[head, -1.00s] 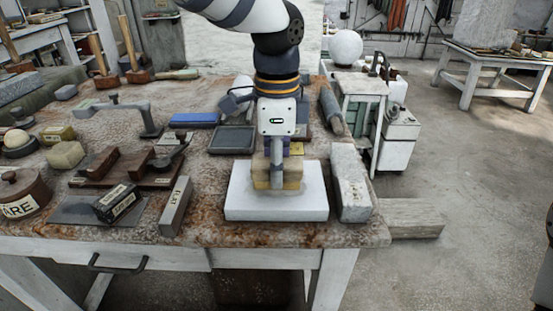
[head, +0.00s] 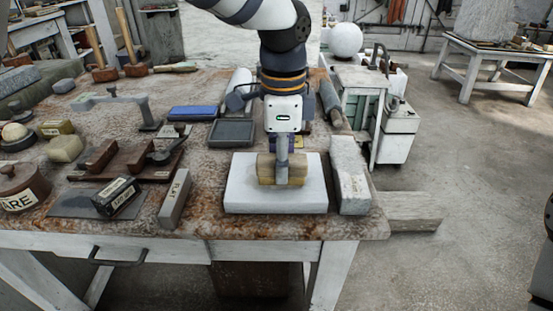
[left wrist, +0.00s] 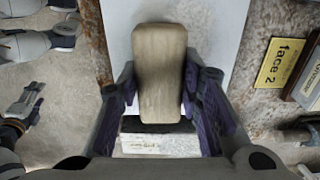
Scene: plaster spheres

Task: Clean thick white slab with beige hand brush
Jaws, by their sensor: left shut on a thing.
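The thick white slab (head: 240,190) lies flat near the front edge of the stone-topped table. The beige hand brush (head: 266,172) is on top of the slab, around its middle. My left gripper (head: 281,160) comes down from above and is shut on the brush. In the left wrist view the brush's beige back (left wrist: 159,70) sits between the two purple-lined fingers (left wrist: 160,98), with the white slab (left wrist: 212,30) beneath it. The brush's underside is hidden. My right gripper is not in view.
A rough pale block (head: 350,180) stands close to the slab's right side. A grey bar (head: 175,200) lies to its left. A dark tray (head: 232,132) and a blue block (head: 192,112) lie behind. Several tools crowd the table's left. A yellow "face 2" label (left wrist: 280,62) shows in the wrist view.

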